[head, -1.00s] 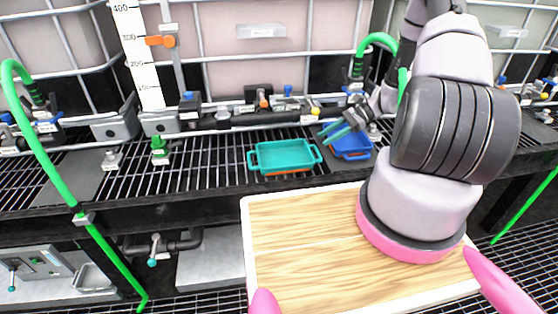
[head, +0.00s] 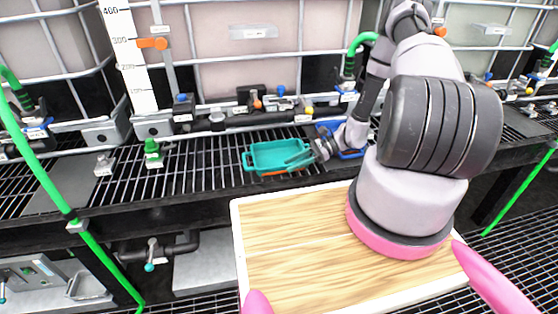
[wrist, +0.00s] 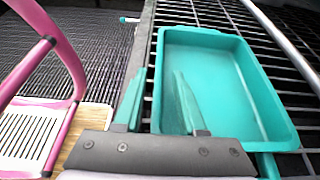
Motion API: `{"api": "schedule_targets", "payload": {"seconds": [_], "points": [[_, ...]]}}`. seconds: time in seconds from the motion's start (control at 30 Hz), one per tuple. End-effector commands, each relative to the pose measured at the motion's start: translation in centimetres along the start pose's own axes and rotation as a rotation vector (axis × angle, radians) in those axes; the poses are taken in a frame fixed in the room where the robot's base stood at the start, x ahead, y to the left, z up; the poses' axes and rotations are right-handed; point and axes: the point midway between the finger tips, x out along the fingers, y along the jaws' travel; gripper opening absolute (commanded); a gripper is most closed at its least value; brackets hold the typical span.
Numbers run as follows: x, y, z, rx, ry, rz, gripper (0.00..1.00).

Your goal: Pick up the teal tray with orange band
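The teal tray with orange band (head: 272,156) sits on the black slatted rack, with a thin strip of orange showing under its near rim. It also fills the right half of the wrist view (wrist: 215,75), empty inside. My gripper (head: 300,157) is over the tray's right end in the head view. In the wrist view my gripper (wrist: 158,85) has its two teal fingers apart, with nothing held. One finger appears outside the tray's near wall and the other over its inside, with the wall between. Whether the fingers touch the tray cannot be told.
A blue tray (head: 350,153) stands just right of the teal one, partly behind my arm. Pipes and valves (head: 235,118) run behind. A green valve (head: 152,153) stands left on the rack. A wooden board (head: 290,230) with a white edge is in front, with free surface.

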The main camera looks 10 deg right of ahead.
Motion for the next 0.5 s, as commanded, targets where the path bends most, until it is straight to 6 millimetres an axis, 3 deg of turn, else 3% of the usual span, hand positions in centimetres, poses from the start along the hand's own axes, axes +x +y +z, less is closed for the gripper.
{"api": "schedule_targets", "payload": {"seconds": [0.13,0.4,0.43,0.5], "points": [[1.8,0.0,0.0,0.001,0.0,0.0,0.4],[2.2,0.0,0.0,0.0,0.001,-0.001,0.4],[2.2,0.0,0.0,0.0,0.001,-0.001,0.36],[2.2,0.0,0.0,0.0,0.001,-0.001,0.09]]}}
